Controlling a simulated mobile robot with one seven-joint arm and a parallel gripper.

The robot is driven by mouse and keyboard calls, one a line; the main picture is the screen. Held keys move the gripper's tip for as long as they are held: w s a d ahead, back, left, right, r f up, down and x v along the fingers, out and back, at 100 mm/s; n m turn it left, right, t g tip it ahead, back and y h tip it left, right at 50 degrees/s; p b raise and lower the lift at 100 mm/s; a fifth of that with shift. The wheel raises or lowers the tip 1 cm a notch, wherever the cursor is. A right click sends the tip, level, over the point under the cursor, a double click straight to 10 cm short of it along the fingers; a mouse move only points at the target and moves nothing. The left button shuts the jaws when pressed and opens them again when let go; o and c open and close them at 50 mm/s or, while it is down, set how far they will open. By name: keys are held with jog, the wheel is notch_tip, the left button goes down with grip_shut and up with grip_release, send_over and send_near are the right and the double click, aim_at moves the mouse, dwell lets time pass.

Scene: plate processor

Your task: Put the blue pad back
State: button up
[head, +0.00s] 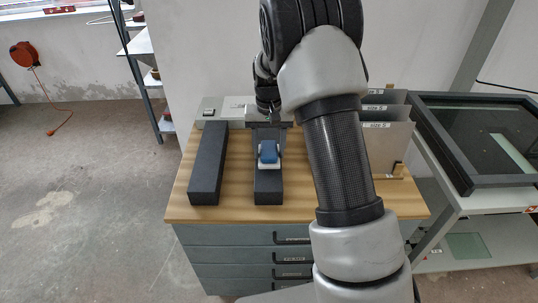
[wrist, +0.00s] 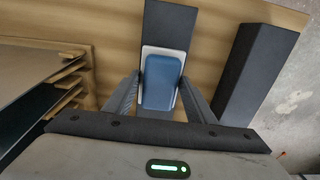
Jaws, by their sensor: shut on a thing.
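The blue pad (head: 268,152) has a white base and sits over the middle dark block (head: 268,190) on the wooden tabletop. In the wrist view the blue pad (wrist: 161,82) lies between the two fingers of my gripper (wrist: 160,92), with its white rim showing around the blue. My gripper (head: 268,150) is shut on the pad, one finger on each side. The dark block (wrist: 170,22) runs under and beyond the pad. I cannot tell whether the pad touches the block or is held just above it.
A second long dark block (head: 208,163) lies to the left. Upright panels in a rack (head: 385,140) labelled "size S" stand on the right, partly behind my arm. A dark-framed glass unit (head: 480,140) is further right. Drawers (head: 240,255) are below the wooden top (head: 225,208).

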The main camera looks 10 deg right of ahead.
jog(key=shift+f, duration=1.1)
jog(key=o, duration=1)
jog(key=shift+f, duration=0.15)
